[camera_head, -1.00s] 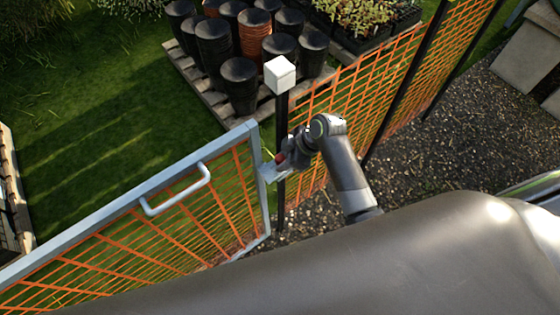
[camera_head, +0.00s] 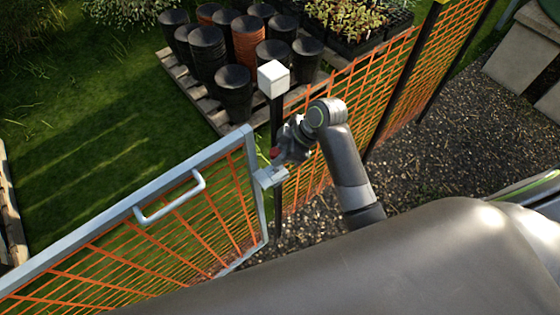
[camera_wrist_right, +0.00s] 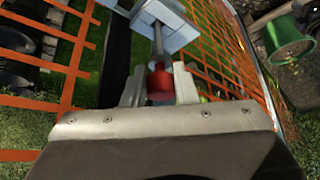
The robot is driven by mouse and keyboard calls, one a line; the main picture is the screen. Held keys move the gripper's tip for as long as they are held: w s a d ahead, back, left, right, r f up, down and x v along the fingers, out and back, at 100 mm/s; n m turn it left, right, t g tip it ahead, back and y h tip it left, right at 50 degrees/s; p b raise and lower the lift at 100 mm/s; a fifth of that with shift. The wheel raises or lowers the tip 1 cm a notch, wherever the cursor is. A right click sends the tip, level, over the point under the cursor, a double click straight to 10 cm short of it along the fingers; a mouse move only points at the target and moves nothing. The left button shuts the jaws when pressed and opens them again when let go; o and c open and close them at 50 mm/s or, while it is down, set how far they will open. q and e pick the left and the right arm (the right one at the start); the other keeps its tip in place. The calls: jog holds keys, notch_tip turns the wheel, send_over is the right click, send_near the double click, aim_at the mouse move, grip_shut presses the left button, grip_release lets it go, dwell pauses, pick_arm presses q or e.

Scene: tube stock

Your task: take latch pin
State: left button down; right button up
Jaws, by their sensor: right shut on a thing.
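The latch pin has a red knob (camera_wrist_right: 160,86) and a grey shaft (camera_wrist_right: 158,45). My right gripper (camera_wrist_right: 160,90) is shut on the red knob, one finger on each side. In the head view the red knob (camera_head: 275,153) shows just above the pale latch bracket (camera_head: 270,177) between gate and post. In the right wrist view the shaft runs from the knob to the bracket (camera_wrist_right: 165,18). I cannot tell whether its tip is still inside. My left gripper is not in view.
A grey-framed gate (camera_head: 130,182) with orange mesh and a handle (camera_head: 170,198) stands left of a dark post with a white cap (camera_head: 273,78). Orange mesh fence (camera_head: 345,90) runs right. Black pots (camera_head: 234,92) stand on a pallet behind. Gravel (camera_head: 440,150) lies right.

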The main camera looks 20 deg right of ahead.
notch_tip(320, 180, up, 6)
jog(key=b, duration=0.1)
jog(key=s+d+b, duration=0.1)
jog(key=s+d, duration=0.2)
jog(key=d, duration=0.5)
jog(key=s+d+b, duration=0.2)
jog(key=s+d, duration=0.2)
jog(key=d, duration=0.4)
jog(key=shift+s+d, duration=0.15)
jog(key=shift+s, duration=0.15)
